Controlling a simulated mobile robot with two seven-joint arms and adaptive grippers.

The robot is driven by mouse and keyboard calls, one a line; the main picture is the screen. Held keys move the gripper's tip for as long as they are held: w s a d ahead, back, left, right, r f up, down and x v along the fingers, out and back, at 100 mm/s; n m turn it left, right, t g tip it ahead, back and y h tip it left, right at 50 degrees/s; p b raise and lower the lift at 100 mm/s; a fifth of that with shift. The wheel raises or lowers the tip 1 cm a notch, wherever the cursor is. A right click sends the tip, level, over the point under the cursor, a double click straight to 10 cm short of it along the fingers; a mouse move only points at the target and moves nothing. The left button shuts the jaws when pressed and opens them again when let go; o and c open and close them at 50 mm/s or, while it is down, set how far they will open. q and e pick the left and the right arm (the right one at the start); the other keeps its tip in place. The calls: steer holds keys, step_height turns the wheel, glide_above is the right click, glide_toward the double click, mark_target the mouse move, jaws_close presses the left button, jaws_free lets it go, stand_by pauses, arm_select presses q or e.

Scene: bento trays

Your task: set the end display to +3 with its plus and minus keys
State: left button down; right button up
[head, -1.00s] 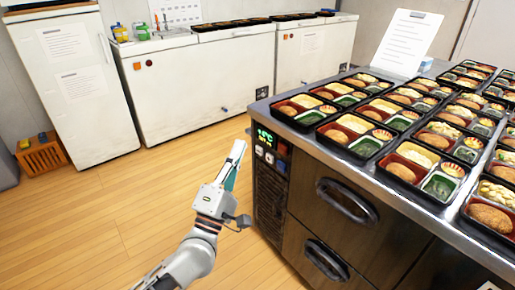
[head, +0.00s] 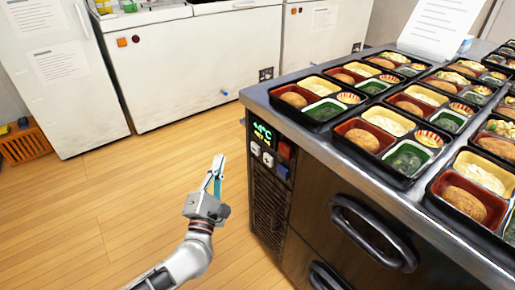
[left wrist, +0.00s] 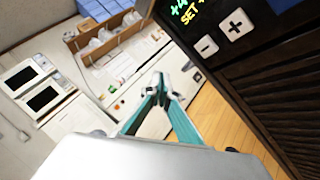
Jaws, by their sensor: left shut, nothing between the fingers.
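The end display (head: 262,132) glows green on the dark end panel of the counter unit. Its upper line seems to read +4°C; the smaller set line is too small to read. In the left wrist view the display (left wrist: 187,12) is cut off by the top edge, showing "+4" and "SET +" with the rest hidden. The minus key (left wrist: 206,46) and plus key (left wrist: 236,25) are white squares beneath it. My left gripper (head: 217,165) is shut and empty, left of the panel and apart from the keys; its teal fingers (left wrist: 160,82) meet in the wrist view. My right gripper is not in view.
A red switch (head: 285,151) and a blue switch (head: 282,171) sit beside the keys. The steel counter edge (head: 330,140) juts above the panel, with several bento trays on top. Drawer handles (head: 365,228) stick out to the right. The wooden floor (head: 120,190) left of the unit is clear.

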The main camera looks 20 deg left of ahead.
mark_target(255, 148)
arm_select(q)
steer(key=shift+f, duration=0.9)
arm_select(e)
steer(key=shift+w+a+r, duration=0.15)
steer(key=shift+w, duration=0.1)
arm_select(q)
steer(key=w+d+b, duration=0.2)
steer(key=w+d, duration=0.3)
steer(key=w, duration=0.2)
steer(key=shift+d, duration=0.2)
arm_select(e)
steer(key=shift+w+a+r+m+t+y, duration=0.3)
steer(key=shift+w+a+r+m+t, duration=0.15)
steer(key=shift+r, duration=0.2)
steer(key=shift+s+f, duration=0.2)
